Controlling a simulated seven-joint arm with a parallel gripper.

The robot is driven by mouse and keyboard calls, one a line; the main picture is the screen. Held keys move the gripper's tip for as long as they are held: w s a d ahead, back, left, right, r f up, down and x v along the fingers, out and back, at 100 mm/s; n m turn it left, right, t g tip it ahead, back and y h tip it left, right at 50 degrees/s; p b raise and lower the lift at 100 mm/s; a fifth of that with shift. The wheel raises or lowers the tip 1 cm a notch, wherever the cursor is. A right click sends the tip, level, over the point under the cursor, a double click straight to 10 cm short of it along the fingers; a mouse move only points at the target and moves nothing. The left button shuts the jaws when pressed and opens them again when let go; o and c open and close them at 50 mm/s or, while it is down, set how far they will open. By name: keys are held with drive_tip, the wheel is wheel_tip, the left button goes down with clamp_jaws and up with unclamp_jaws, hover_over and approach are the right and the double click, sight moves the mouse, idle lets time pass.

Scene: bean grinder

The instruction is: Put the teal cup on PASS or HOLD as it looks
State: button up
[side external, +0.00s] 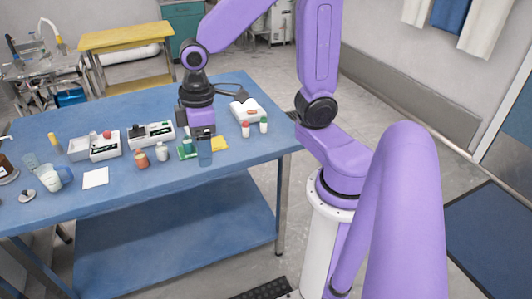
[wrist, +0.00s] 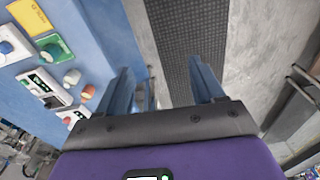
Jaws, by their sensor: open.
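The teal cup (side external: 187,147) appears to stand on the green card (side external: 183,154), partly beside my gripper in the side view. In the wrist view a teal round shape (wrist: 52,49) sits on the green card (wrist: 66,40). A yellow card (side external: 220,144) lies to the right of the green one; it also shows in the wrist view (wrist: 28,15), with lettering too small to read surely.
Orange (side external: 141,159) and white (side external: 162,153) jars stand left of the green card. Boxy devices (side external: 152,136), a white card (side external: 95,178) and a clear cup (side external: 51,179) are further left. The front table strip is bare.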

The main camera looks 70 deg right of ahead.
drive_tip(key=s+d+n, duration=0.1)
drive_tip(key=s+n, duration=0.3)
drive_tip(key=s, duration=1)
drive_tip(key=shift+s+r, duration=0.35)
drive_tip(key=shift+r, duration=0.1)
